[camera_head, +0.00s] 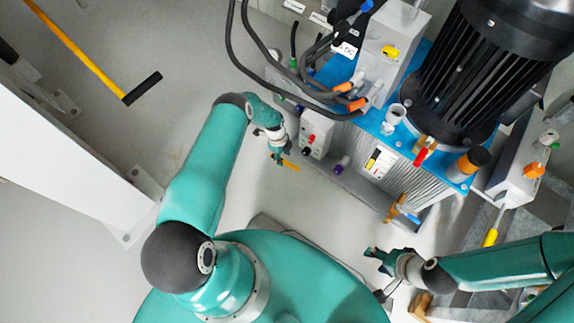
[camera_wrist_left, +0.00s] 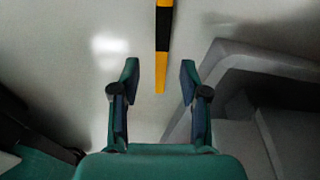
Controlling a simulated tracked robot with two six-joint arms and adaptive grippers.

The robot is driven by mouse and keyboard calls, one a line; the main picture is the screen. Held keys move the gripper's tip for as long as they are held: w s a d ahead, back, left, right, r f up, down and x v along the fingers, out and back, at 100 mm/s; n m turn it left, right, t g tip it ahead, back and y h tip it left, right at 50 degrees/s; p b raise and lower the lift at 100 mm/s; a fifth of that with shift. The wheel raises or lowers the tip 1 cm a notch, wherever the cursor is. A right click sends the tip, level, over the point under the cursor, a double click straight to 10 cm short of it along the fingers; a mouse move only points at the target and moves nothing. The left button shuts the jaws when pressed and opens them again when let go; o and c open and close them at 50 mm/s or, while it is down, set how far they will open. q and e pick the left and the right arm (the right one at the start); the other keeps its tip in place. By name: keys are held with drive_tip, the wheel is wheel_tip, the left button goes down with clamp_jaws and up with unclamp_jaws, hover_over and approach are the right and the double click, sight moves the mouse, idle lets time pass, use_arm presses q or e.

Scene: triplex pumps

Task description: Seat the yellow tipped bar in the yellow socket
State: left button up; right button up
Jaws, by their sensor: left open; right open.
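My left gripper (camera_head: 279,158) is open beside the small box with coloured fittings. A bar with yellow and black bands (camera_wrist_left: 162,50) comes down from the top edge of the left wrist view. Its yellow end lies in the gap between the open fingers (camera_wrist_left: 159,85), with clear space on both sides. In the head view a short yellow piece (camera_head: 290,165) shows at the left fingertips. I cannot make out the yellow socket for certain; a yellow fitting (camera_head: 390,52) sits on the upper grey box. My right gripper (camera_head: 372,256) is open and empty at the lower right.
The pump unit with its blue deck (camera_head: 408,150) and black motor (camera_head: 480,75) fills the upper right. Black hoses (camera_head: 262,82) loop left of it. A small box (camera_head: 316,134) has red, white and black fittings. A yellow-handled tool (camera_head: 85,55) lies at upper left.

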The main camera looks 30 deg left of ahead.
use_arm(q)
drive_tip(key=f, duration=0.2)
drive_tip(key=f+b, duration=0.1)
drive_tip(key=shift+d, duration=0.25)
clamp_jaws()
